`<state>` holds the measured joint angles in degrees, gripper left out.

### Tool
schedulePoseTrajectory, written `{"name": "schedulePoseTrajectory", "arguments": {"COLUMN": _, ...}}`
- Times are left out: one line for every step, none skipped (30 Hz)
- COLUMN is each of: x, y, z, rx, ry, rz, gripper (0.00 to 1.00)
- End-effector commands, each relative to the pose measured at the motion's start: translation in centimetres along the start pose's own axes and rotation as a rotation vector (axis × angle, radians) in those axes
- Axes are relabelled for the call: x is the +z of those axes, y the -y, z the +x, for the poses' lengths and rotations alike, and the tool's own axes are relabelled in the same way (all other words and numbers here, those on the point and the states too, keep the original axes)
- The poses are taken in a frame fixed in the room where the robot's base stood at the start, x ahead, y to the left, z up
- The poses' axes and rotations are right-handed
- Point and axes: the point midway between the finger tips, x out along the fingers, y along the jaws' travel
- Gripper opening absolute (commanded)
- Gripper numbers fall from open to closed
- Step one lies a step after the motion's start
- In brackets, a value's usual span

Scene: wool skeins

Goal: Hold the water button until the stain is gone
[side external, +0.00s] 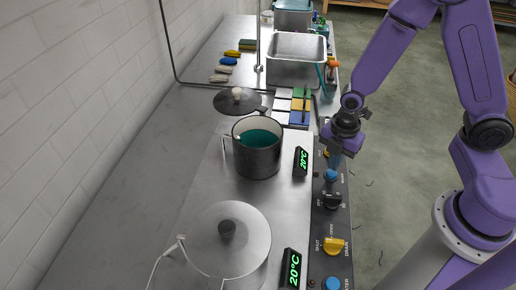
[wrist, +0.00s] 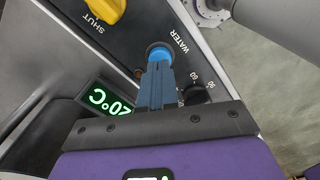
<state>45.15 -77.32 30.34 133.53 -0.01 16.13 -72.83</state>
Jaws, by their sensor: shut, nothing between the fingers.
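The blue water button (side external: 331,175) is on the dark control panel (side external: 333,215) along the bench's front edge. In the wrist view the button (wrist: 159,52) sits beside the word WATER. My gripper (side external: 335,158) is shut and empty, pointing down at this button. In the wrist view its fingertips (wrist: 158,66) overlap the button's near edge; I cannot tell whether they touch or press it. A dark pot (side external: 257,160) holding teal liquid (side external: 260,137) stands left of the panel. I cannot make out a stain in either view.
A yellow drain knob (side external: 334,246) and a second blue button (side external: 332,284) are nearer on the panel. A black dial (wrist: 195,93) lies close to my fingers. A display (side external: 300,161) reads 20°C. A lidded pot (side external: 228,245) stands in front; a metal basin (side external: 297,60) is behind.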

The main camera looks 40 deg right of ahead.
Motion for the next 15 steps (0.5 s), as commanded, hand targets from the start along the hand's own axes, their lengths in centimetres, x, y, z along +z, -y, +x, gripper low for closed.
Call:
{"name": "schedulePoseTrajectory", "arguments": {"x": 0.0, "y": 0.0, "z": 0.0, "rx": 0.0, "ry": 0.0, "rz": 0.0, "gripper": 0.0}}
{"name": "schedulePoseTrajectory", "arguments": {"x": 0.0, "y": 0.0, "z": 0.0, "rx": 0.0, "ry": 0.0, "rz": 0.0, "gripper": 0.0}}
{"name": "schedulePoseTrajectory", "arguments": {"x": 0.0, "y": 0.0, "z": 0.0, "rx": 0.0, "ry": 0.0, "rz": 0.0, "gripper": 0.0}}
{"name": "schedulePoseTrajectory", "arguments": {"x": 0.0, "y": 0.0, "z": 0.0, "rx": 0.0, "ry": 0.0, "rz": 0.0, "gripper": 0.0}}
{"name": "schedulePoseTrajectory", "arguments": {"x": 0.0, "y": 0.0, "z": 0.0, "rx": 0.0, "ry": 0.0, "rz": 0.0, "gripper": 0.0}}
{"name": "schedulePoseTrajectory", "arguments": {"x": 0.0, "y": 0.0, "z": 0.0, "rx": 0.0, "ry": 0.0, "rz": 0.0, "gripper": 0.0}}
{"name": "schedulePoseTrajectory", "arguments": {"x": 0.0, "y": 0.0, "z": 0.0, "rx": 0.0, "ry": 0.0, "rz": 0.0, "gripper": 0.0}}
{"name": "schedulePoseTrajectory", "arguments": {"x": 0.0, "y": 0.0, "z": 0.0, "rx": 0.0, "ry": 0.0, "rz": 0.0, "gripper": 0.0}}
{"name": "schedulePoseTrajectory", "arguments": {"x": 0.0, "y": 0.0, "z": 0.02, "rx": 0.0, "ry": 0.0, "rz": 0.0, "gripper": 0.0}}
{"name": "schedulePoseTrajectory", "arguments": {"x": 0.0, "y": 0.0, "z": 0.05, "rx": 0.0, "ry": 0.0, "rz": 0.0, "gripper": 0.0}}
{"name": "schedulePoseTrajectory", "arguments": {"x": 0.0, "y": 0.01, "z": 0.09, "rx": 0.0, "ry": 0.0, "rz": 0.0, "gripper": 0.0}}
{"name": "schedulePoseTrajectory", "arguments": {"x": 0.0, "y": 0.0, "z": 0.15, "rx": 0.0, "ry": 0.0, "rz": 0.0, "gripper": 0.0}}
{"name": "schedulePoseTrajectory", "arguments": {"x": 0.0, "y": 0.0, "z": 0.21, "rx": -0.001, "ry": 0.0, "rz": 0.0, "gripper": 0.0}}
{"name": "schedulePoseTrajectory", "arguments": {"x": 0.0, "y": 0.0, "z": 0.28, "rx": -0.001, "ry": 0.0, "rz": 0.0, "gripper": 0.0}}
{"name": "schedulePoseTrajectory", "arguments": {"x": 0.0, "y": 0.0, "z": 0.36, "rx": -0.001, "ry": 0.0, "rz": 0.0, "gripper": 0.0}}
